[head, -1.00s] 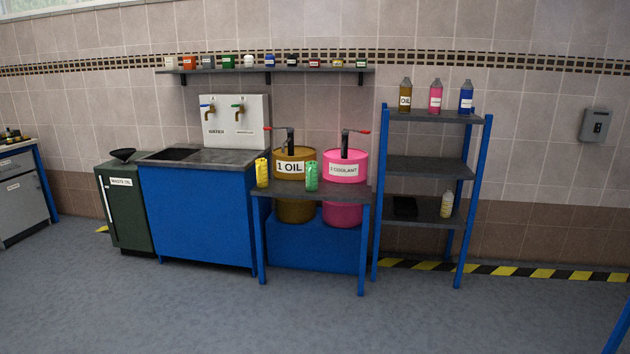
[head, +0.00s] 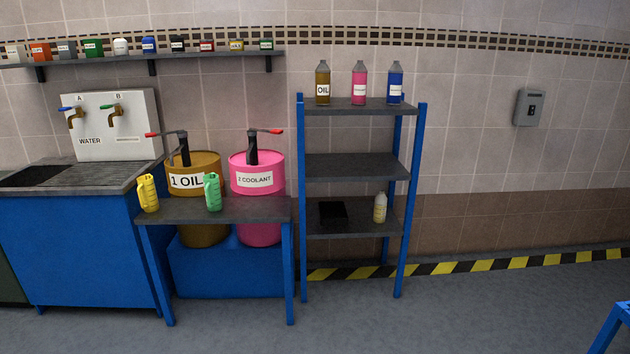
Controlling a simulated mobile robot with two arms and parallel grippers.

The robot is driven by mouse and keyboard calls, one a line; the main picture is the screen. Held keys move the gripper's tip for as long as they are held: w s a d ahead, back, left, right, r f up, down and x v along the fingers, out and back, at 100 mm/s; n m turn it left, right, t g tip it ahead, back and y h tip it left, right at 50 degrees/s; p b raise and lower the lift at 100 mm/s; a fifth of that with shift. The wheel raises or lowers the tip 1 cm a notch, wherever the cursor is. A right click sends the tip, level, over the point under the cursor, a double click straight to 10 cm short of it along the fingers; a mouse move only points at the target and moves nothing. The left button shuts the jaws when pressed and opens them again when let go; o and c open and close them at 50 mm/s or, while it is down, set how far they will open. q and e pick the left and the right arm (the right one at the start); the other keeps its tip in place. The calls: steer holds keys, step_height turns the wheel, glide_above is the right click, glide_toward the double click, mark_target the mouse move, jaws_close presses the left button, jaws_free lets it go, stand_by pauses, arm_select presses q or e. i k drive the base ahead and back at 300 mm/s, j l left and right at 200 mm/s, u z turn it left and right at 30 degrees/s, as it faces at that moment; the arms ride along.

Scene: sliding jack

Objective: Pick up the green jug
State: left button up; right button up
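The green jug (head: 213,192) stands upright on a small dark-topped table with blue legs (head: 180,210), near the middle of its top. A yellow jug (head: 148,193) stands to its left on the same table. Behind the green jug are a brown oil drum (head: 205,163) and a pink coolant drum (head: 268,180), each with a pump on top. Neither of my grippers shows in the head view.
A blue-framed shelf (head: 352,167) with several bottles stands right of the table. A blue sink cabinet (head: 80,255) stands on the left. Another blue frame part (head: 610,325) shows at the lower right corner. The floor (head: 450,315) in front is open.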

mark_target(211, 182)
steer(key=i, duration=1.15)
steer(key=i+l+u, duration=0.1)
steer(key=i, duration=1.05)
